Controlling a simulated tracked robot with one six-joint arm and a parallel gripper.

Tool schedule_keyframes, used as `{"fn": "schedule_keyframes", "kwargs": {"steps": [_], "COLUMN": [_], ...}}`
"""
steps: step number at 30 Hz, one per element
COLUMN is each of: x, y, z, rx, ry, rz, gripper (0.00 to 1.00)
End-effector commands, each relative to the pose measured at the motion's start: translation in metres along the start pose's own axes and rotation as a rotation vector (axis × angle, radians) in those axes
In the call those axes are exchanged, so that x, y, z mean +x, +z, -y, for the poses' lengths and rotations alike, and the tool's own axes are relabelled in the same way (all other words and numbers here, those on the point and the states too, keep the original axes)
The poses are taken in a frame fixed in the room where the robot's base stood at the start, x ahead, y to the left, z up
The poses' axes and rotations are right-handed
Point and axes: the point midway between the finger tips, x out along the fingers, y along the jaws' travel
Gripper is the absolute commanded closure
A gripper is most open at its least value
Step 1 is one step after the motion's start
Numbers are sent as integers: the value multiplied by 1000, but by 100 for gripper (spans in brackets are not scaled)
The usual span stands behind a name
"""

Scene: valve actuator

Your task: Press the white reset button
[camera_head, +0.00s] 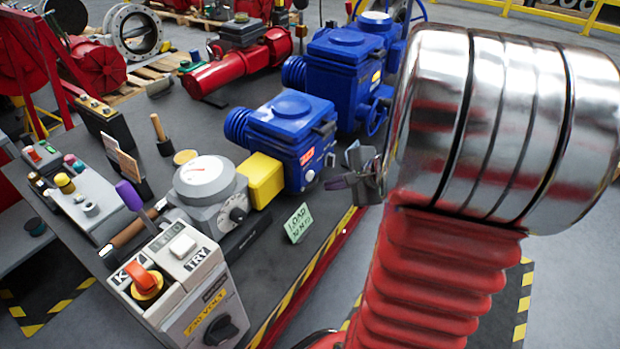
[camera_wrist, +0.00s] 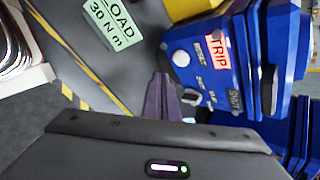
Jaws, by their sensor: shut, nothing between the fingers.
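My gripper (camera_head: 338,183) is just right of the nearest blue actuator (camera_head: 290,120), apart from it in the head view. In the wrist view its dark purple fingers (camera_wrist: 161,78) are together and empty, pointing beside the actuator's labelled face. That face carries a red TRIP label (camera_wrist: 218,48) and a round whitish button (camera_wrist: 181,58) near its left corner. A white square button (camera_head: 182,246) is also on the grey control box.
A green load sign (camera_head: 298,223) stands in front of the actuator near the striped bench edge. A yellow block (camera_head: 262,180) and a grey gauge unit (camera_head: 207,190) are left of the actuator. More blue actuators (camera_head: 345,70) stand behind. My arm covers the right side.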

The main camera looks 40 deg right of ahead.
Motion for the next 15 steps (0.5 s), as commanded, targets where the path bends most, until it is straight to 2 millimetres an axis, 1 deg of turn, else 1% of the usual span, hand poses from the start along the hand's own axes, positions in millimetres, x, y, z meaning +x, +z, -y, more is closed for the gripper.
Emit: {"fn": "schedule_keyframes", "kwargs": {"steps": [3,6,15], "x": [8,12,14], "y": [6,9,11], "z": [6,9,10], "rx": [-2,-2,-1], "ry": [0,0,0], "rz": [1,0,0], "gripper": [100,100,100]}}
